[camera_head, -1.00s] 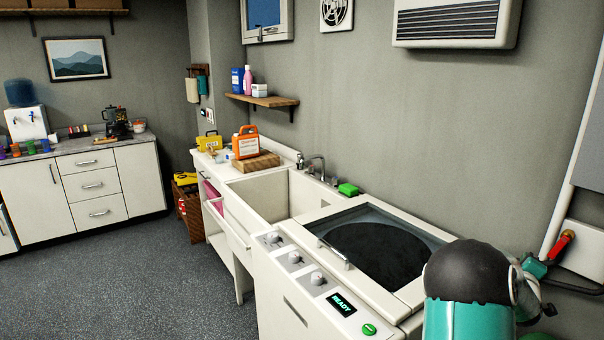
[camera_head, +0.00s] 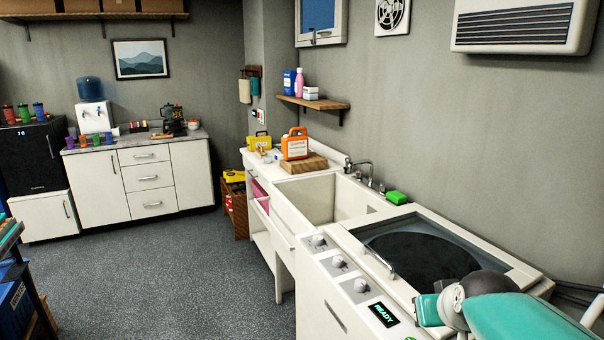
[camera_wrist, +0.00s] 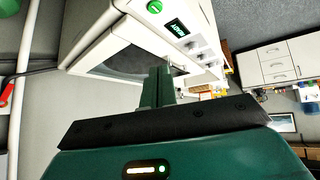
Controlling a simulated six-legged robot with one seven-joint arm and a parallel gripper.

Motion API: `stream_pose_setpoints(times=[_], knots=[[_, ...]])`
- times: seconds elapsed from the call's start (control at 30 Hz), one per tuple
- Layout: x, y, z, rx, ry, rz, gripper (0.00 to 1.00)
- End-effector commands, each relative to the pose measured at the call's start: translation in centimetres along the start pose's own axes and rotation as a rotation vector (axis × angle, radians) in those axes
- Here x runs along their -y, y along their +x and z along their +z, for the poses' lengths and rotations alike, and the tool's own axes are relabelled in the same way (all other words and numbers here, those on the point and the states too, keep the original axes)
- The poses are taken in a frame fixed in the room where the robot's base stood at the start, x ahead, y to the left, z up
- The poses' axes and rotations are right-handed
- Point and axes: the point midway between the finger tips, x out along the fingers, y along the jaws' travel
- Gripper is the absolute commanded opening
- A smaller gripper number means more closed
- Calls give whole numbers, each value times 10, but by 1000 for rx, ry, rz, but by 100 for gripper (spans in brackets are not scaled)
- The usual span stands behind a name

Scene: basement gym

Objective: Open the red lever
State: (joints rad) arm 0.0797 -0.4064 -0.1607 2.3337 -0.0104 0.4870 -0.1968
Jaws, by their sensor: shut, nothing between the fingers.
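The red lever (camera_wrist: 7,94) shows in the wrist view as a small red piece at the far left edge, beside a white vertical pipe (camera_wrist: 25,70). It is not visible in the head view. My gripper (camera_wrist: 158,82) is shut and empty in the wrist view, its fingers pointing toward the white washing machine. The lever lies well to the left of the fingers, apart from them. In the head view my teal arm crosses the lower right corner, and I cannot make out the fingertips there.
The white top-loading washer (camera_head: 338,310) with a READY display stands at the lower right. A sink (camera_head: 304,198) and a counter with an orange jug (camera_head: 294,145) adjoin it. Grey floor (camera_head: 170,280) is open to the left. A wall heater (camera_head: 525,27) hangs above.

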Motion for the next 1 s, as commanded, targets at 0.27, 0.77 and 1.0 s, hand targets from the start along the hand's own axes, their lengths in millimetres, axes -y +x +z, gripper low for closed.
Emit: stream_pose_setpoints(times=[0.27,0.77,1.0], knots=[[79,-71,83,170,-16,-102,0],[90,-85,108,225,-19,-105,0],[59,-50,52,115,-42,-63,0]])
